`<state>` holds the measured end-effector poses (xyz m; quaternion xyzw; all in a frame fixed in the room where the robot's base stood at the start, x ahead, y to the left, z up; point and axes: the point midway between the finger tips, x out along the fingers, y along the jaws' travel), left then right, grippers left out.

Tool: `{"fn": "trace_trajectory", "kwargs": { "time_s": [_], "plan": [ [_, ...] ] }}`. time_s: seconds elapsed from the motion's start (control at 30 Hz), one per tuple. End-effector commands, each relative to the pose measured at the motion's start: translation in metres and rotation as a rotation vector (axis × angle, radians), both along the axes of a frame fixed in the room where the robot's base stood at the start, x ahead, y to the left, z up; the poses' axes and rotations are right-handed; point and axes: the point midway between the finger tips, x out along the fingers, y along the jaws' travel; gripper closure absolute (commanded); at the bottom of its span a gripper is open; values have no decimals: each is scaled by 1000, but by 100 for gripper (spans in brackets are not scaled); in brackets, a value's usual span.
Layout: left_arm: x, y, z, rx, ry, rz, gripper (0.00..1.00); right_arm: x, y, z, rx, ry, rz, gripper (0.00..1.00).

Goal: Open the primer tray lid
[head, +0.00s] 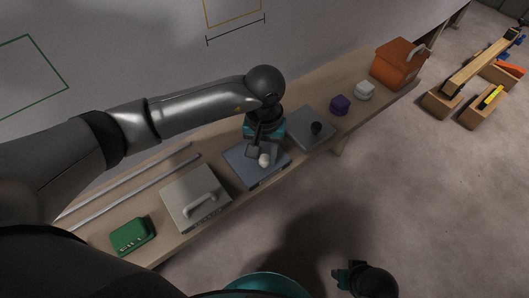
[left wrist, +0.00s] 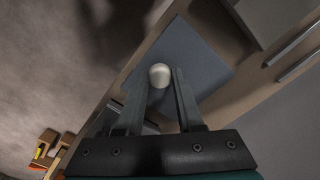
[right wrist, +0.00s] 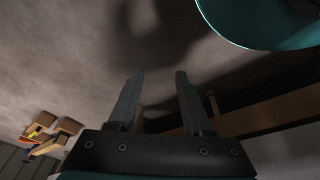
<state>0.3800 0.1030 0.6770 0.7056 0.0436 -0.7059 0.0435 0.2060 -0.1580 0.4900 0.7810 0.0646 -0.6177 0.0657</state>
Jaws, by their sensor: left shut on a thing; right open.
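A blue-grey flat lid (head: 243,164) with a round white knob (head: 264,160) lies on the workbench, its front edge carrying a small label I cannot read. My left gripper (head: 259,151) is over this lid, shut on the white knob. In the left wrist view the knob (left wrist: 159,75) sits between the fingertips (left wrist: 162,80), with the lid (left wrist: 190,55) flat beyond it. I cannot see any gap under the lid. My right gripper (right wrist: 158,76) is open and empty over the floor, away from the bench.
Left of the lid is a pale grey box with a bar handle (head: 189,190), then a green case (head: 132,235). Right of it are a similar lid with a black knob (head: 308,122), a purple block (head: 340,104), a white block (head: 364,91) and an orange bin (head: 397,66). Rods (head: 130,187) lie behind.

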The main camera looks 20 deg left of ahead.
Motion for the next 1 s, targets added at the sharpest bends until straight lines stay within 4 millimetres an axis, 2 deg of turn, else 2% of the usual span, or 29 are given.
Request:
{"fn": "trace_trajectory", "kwargs": {
  "time_s": [0.73,1.0],
  "plan": [
    [3,5,-1,2,0,0,100,0,0,-2,-1,3,0,50],
    [25,32,-3,6,0,2,100,18,3,30,7,-53,-2,50]
  ]
}}
